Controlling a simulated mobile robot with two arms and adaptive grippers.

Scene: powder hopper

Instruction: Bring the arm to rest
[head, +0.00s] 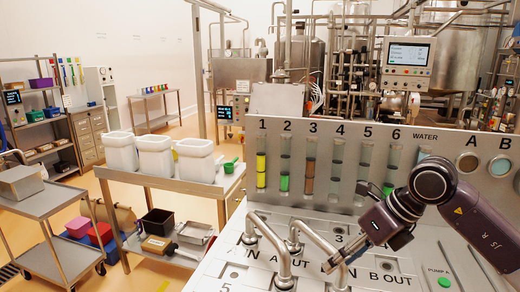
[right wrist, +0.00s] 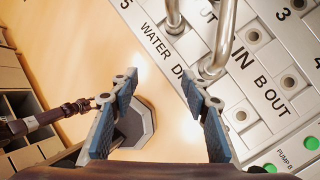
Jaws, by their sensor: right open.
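My right gripper (head: 345,262) is low over the white panel in the head view, its arm coming in from the right. In the right wrist view the gripper (right wrist: 158,82) is open, its two blue-padded fingers wide apart with nothing between them. A bent steel pipe (right wrist: 228,35) stands just beyond the right fingertip; whether they touch I cannot tell. In the head view this pipe (head: 322,240) rises left of the gripper. A dark arm (right wrist: 45,117), which looks like my left one, enters at the left of the right wrist view; its gripper end is small and partly hidden.
A second bent pipe (head: 279,245) stands further left on the panel (head: 232,272). Behind rises an upright board (head: 345,130) with coloured tubes. A cart (head: 160,180) with white containers and a grey trolley (head: 45,203) stand left. Open floor shows beyond the panel's edge.

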